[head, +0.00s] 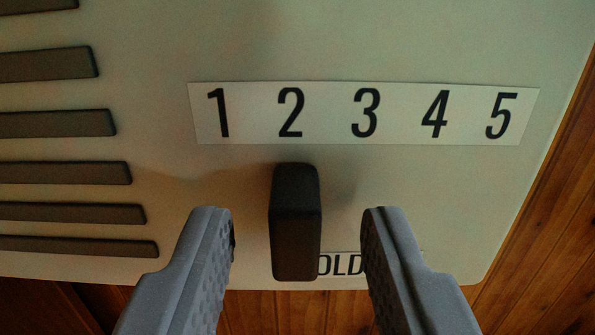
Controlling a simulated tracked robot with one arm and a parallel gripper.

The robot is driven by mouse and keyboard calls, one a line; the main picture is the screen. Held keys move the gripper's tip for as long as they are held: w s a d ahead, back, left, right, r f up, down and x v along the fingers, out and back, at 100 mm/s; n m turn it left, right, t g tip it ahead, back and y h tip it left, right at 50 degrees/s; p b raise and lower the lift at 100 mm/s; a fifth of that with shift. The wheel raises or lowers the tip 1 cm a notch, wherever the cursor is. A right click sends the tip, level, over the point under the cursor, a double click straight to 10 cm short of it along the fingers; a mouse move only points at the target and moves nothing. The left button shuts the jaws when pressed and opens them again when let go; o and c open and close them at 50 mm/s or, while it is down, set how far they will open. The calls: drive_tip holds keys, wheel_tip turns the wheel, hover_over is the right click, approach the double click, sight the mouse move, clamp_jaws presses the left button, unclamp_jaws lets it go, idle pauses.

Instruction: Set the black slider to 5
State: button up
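The black slider (296,225) stands out from a pale panel (440,200), below the number 2 of a white scale strip (330,113). The strip reads 1 to 5 from left to right, with the 5 (501,116) near the panel's right side. My gripper (299,228) is open. Its two grey fingers are on either side of the slider, with a visible gap on each side, so they appear not to touch it. The slider partly hides lettering that reads "OLD" (340,265), and the right finger covers more of it.
Several dark slots (65,173) run along the panel's left side. The panel's right edge and lower edge border brown wooden boards (545,235). The panel surface right of the slider, under 3 to 5, looks free of raised parts.

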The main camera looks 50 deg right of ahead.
drive_tip(key=shift+x, duration=0.8)
